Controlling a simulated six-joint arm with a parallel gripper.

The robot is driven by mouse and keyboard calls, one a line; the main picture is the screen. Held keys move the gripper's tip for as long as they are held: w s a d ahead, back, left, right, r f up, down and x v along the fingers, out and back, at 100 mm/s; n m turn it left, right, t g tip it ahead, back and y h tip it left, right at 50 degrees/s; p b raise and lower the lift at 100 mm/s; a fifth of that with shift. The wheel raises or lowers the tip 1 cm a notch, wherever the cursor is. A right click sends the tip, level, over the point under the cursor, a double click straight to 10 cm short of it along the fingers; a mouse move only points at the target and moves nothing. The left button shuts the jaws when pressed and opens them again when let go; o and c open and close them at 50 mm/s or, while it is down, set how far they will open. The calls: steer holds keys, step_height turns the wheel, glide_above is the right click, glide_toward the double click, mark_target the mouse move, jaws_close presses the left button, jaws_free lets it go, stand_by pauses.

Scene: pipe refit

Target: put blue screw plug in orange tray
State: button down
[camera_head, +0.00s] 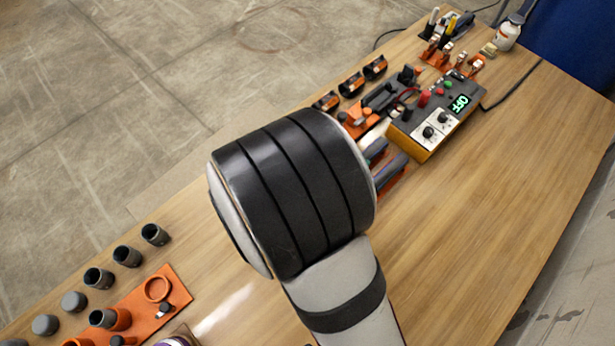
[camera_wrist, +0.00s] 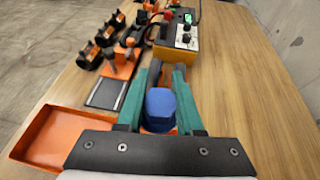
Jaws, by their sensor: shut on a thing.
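The blue screw plug (camera_wrist: 160,108) shows in the wrist view between the green fingers of my gripper (camera_wrist: 163,85). My gripper is shut on it. The orange tray (camera_wrist: 38,150) lies at the lower left of the wrist view, to the left of the plug. Its near right part is hidden behind my gripper's dark body, and the part of it that shows looks empty. In the head view my own arm covers the gripper, the plug and the tray. I cannot tell the plug's height above the table.
A yellow control box (camera_head: 438,122) with an OFF display stands beyond my gripper. Black-and-orange fixtures (camera_head: 350,85) line the table's far edge. Several dark cups (camera_head: 127,256) and an orange plate (camera_head: 176,290) sit at the lower left. The table's right side (camera_head: 500,170) is clear.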

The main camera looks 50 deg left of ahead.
steer(key=s+a+f, duration=0.2)
steer(key=a, duration=0.1)
steer(key=s+a+f, duration=0.1)
steer(key=a+f, duration=0.1)
steer(key=a, duration=0.1)
steer(key=s+a+f, duration=0.2)
steer(key=a, duration=0.1)
steer(key=shift+s+a+f, duration=0.1)
steer(key=shift+s+f, duration=0.15)
steer(key=shift+s, duration=0.05)
steer(key=f, duration=0.4)
steer(key=shift+s+a, duration=0.15)
steer(key=shift+a, duration=0.05)
steer(key=shift+f, duration=0.15)
steer(key=shift+f, duration=0.3)
steer(key=shift+f, duration=0.15)
steer(key=c, duration=0.5)
jaws_free()
steer(key=shift+f, duration=0.1)
steer(key=shift+c, duration=0.2)
